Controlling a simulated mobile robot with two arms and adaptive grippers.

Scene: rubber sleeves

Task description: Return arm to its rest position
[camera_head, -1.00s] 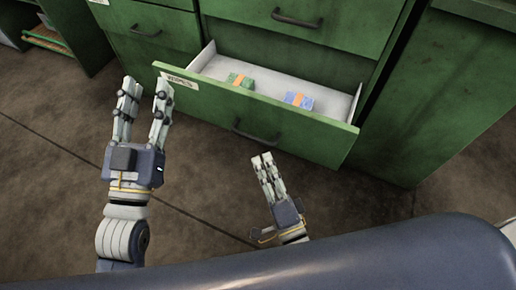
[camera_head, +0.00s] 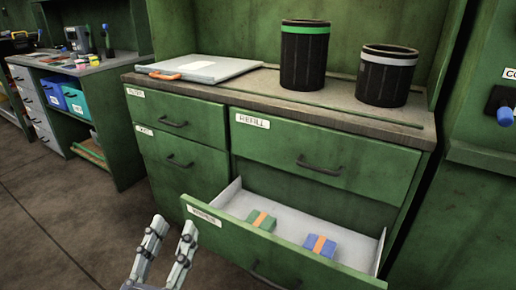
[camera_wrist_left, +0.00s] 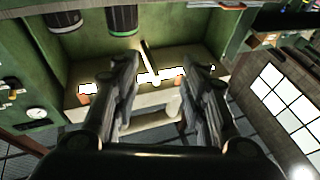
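My left gripper (camera_head: 165,250) is at the bottom of the head view, left of the open drawer's front. Its two fingers are spread apart with nothing between them. The left wrist view also shows its fingers (camera_wrist_left: 157,92) apart and empty, with the green cabinet beyond them. My right gripper is not in view. The open lower drawer (camera_head: 228,196) holds a green bundle with an orange band (camera_head: 257,220) and a blue bundle with an orange band (camera_head: 322,245); both lie apart on its floor.
The countertop (camera_head: 290,98) bears a white board with an orange handle (camera_head: 205,69), a green-banded black bin (camera_head: 303,60) and a grey-banded black bin (camera_head: 386,78). The drawer labelled REFILL (camera_head: 325,150) is shut. A workbench (camera_head: 80,66) stands at left, with bare floor before it.

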